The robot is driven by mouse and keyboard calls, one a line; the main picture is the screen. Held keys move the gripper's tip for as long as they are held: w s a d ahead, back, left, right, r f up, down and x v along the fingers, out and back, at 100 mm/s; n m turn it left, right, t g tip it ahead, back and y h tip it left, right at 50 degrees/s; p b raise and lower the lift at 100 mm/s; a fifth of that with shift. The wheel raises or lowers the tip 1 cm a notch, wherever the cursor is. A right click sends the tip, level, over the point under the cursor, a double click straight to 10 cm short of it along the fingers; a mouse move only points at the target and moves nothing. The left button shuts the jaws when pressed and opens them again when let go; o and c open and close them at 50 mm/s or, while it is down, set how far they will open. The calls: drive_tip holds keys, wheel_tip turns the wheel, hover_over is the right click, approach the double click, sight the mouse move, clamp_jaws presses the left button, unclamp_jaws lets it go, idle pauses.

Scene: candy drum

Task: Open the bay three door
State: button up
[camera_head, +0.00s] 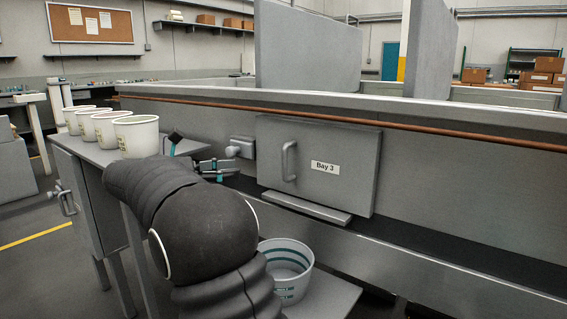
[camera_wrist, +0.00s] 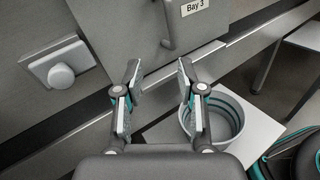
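The bay three door (camera_head: 345,187) is a grey panel with a "Bay 3" label, and it looks shut. Its handle (camera_head: 289,160) is a vertical grey bar on the door's left side. In the wrist view the door (camera_wrist: 120,25) is at the top, with the lower part of its handle (camera_wrist: 168,25) showing. My gripper (camera_wrist: 158,70) is open and empty, its two fingertips apart and below the handle in that view. In the head view my gripper (camera_head: 215,165) is left of the door, partly hidden by my arm.
A round knob on a plate (camera_wrist: 60,75) is left of the door. A striped bucket (camera_head: 290,270) stands on a low shelf (camera_head: 330,295) below. Several white buckets (camera_head: 137,137) stand on the counter at left. A ledge (camera_head: 308,207) juts out under the door.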

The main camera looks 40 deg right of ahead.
sight(285, 161)
drive_tip(key=shift+n+g, duration=0.5)
drive_tip(key=shift+n, duration=0.1)
drive_tip(key=x, duration=0.4)
drive_tip(key=b+x, duration=0.1)
drive_tip(key=x, duration=0.4)
drive_tip(key=s+r+b+x, duration=0.1)
drive_tip(key=x, duration=0.4)
drive_tip(key=shift+s+a+r, duration=0.1)
drive_tip(key=shift+a+r, duration=0.05)
drive_tip(key=shift+a, duration=0.05)
clamp_jaws()
